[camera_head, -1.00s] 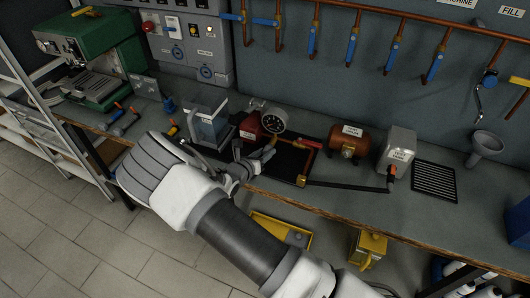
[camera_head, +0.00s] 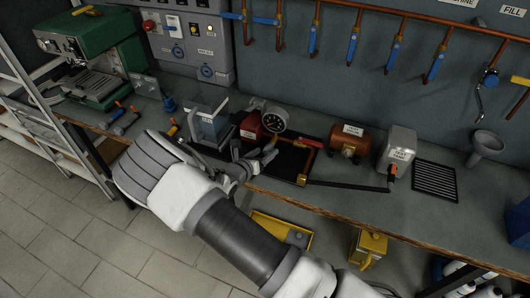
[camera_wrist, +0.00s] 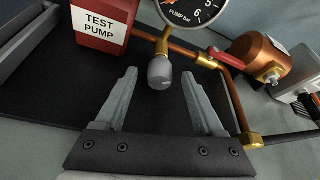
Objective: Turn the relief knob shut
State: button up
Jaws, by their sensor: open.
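A grey rounded knob (camera_wrist: 160,73), apparently the relief knob, sits on the end of a brass fitting below the pressure gauge (camera_wrist: 190,8) in the wrist view. My gripper (camera_wrist: 159,82) is open, with one finger to each side of the knob and visible gaps between. The knob lies near the line of the fingertips; I cannot tell its exact depth. In the head view my gripper (camera_head: 256,164) is low over the bench, just in front of the gauge (camera_head: 275,120). There the knob is small and hard to make out beside the fingers.
A red box labelled TEST PUMP (camera_wrist: 103,22) stands left of the knob. Copper pipe with a red lever (camera_wrist: 228,59) runs at the right, leading toward a copper tank (camera_wrist: 262,56). A clear water container (camera_head: 208,126) stands left of the pump.

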jog(key=b+v, duration=0.1)
jog(key=v, duration=1.5)
jog(key=shift+s+a, duration=0.2)
jog(key=shift+a, duration=0.05)
jog(key=shift+d+r, duration=0.1)
